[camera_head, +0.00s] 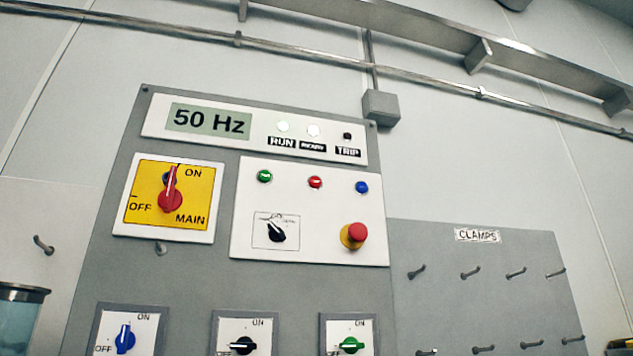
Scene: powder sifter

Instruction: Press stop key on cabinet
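The grey cabinet (200,276) fills the left and middle of the head view. On its white key panel (330,205) sit a green key (265,176), a red key (315,182) and a blue key (362,187) in a row. The lettering on these keys is too small to read; the red one looks like the stop key. Below them are a black selector (277,232) and a red mushroom button (356,234) on a yellow base. The display (209,121) reads 50 Hz. Neither of my grippers is in view.
A red main switch (171,197) on a yellow plate points to ON. Blue (125,338), black (243,345) and green (351,345) rotary switches line the bottom. A grey CLAMPS board (490,290) with several pegs is at right. A glass container (18,318) stands at lower left.

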